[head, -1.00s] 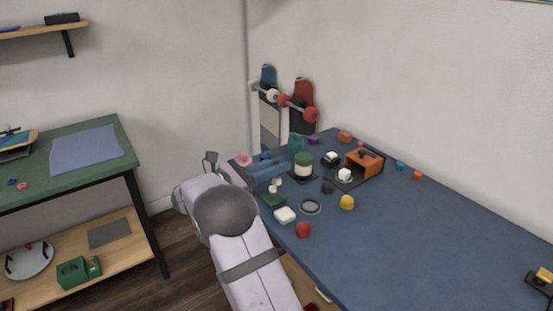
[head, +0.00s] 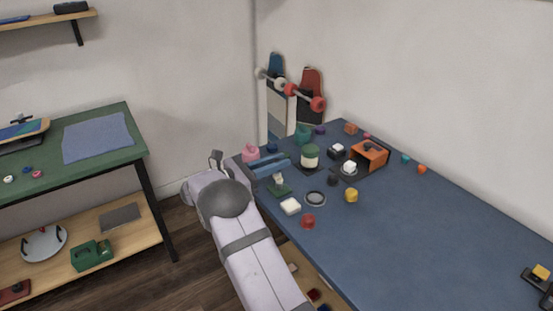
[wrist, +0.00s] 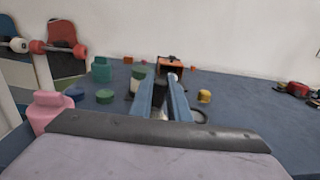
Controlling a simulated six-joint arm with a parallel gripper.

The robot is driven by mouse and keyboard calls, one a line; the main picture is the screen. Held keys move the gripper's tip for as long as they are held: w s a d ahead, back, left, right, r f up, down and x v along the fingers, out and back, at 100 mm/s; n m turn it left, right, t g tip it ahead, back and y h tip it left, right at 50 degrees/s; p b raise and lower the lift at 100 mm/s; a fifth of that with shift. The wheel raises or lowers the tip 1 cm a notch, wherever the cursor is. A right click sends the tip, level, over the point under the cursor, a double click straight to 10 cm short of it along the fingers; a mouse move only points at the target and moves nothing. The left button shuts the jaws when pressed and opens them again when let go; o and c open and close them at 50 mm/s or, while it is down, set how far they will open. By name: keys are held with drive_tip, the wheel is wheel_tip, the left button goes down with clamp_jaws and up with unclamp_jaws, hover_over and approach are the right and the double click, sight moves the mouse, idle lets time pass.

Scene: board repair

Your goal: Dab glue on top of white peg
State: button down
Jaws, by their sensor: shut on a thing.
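My gripper (wrist: 162,84) shows in the wrist view as two blue-grey fingers, shut on a small pale thing (wrist: 160,107) mostly hidden between them. In the head view, my gripper (head: 277,167) is over the table's far left part.
A pink bottle (head: 250,153) and a teal piece (head: 302,134) stand near the far left edge. A white block (head: 290,206), grey ring (head: 315,198), red piece (head: 308,221) and yellow piece (head: 351,195) lie nearer. The table's right part is mostly clear.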

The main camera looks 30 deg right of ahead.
drive_tip(key=s+b, duration=0.1)
drive_tip(key=s, duration=0.1)
drive_tip(key=shift+s+f, duration=0.15)
drive_tip(key=shift+s, duration=0.15)
drive_tip(key=shift+s+b, duration=0.35)
wheel_tip(320, 180, up, 8)
drive_tip(key=shift+r+p, duration=0.25)
drive_tip(key=shift+p, duration=0.1)
drive_tip(key=shift+d, duration=0.1)
